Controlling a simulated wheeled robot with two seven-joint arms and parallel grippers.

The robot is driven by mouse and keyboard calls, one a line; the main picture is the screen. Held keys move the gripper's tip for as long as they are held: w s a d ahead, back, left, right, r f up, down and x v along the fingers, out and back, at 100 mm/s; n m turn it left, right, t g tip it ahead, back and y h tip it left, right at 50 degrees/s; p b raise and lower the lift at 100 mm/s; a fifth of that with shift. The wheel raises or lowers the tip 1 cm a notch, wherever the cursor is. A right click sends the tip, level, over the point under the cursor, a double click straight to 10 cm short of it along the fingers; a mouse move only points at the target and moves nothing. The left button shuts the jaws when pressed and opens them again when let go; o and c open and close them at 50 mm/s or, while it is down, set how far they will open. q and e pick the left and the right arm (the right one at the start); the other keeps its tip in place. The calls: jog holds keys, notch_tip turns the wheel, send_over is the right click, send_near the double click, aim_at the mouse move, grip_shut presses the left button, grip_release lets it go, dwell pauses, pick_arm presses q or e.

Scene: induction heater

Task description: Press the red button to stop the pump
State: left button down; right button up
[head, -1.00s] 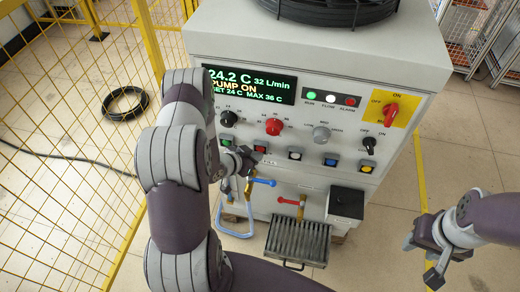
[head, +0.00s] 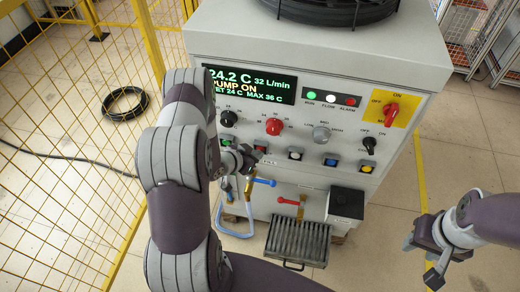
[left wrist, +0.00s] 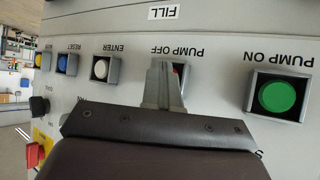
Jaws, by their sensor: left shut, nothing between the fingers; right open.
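The red button (left wrist: 181,70) under the PUMP OFF label sits in a square frame on the panel. In the head view my left gripper (head: 246,157) is at the lower-left button row. The display (head: 250,84) reads PUMP ON. My right gripper (head: 432,248) is open and empty, apart from the machine at the lower right.
The green PUMP ON button (left wrist: 277,97) is right of the fingers in the wrist view; the white ENTER button (left wrist: 101,69) is left. Below the button row are a blue-handled valve (head: 262,182), a red-handled valve (head: 288,201) and a drip grate (head: 298,241). A yellow fence (head: 60,130) stands left.

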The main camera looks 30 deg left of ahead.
pick_arm(q)
jog(key=shift+w, duration=0.2)
jog(key=shift+r, duration=0.1)
jog(key=shift+s+d, duration=0.2)
jog(key=shift+s, duration=0.65)
jog(key=s, duration=0.2)
jog(key=s+d+p, duration=0.1)
jog(key=s, duration=0.2)
jog(key=shift+d, duration=0.1)
dwell(0.5)
jog(key=s+d+p, duration=0.1)
jog(key=s+d, duration=0.1)
jog(key=s, duration=0.8)
jog(key=shift+s+d+p, duration=0.3)
jog(key=shift+p, duration=0.05)
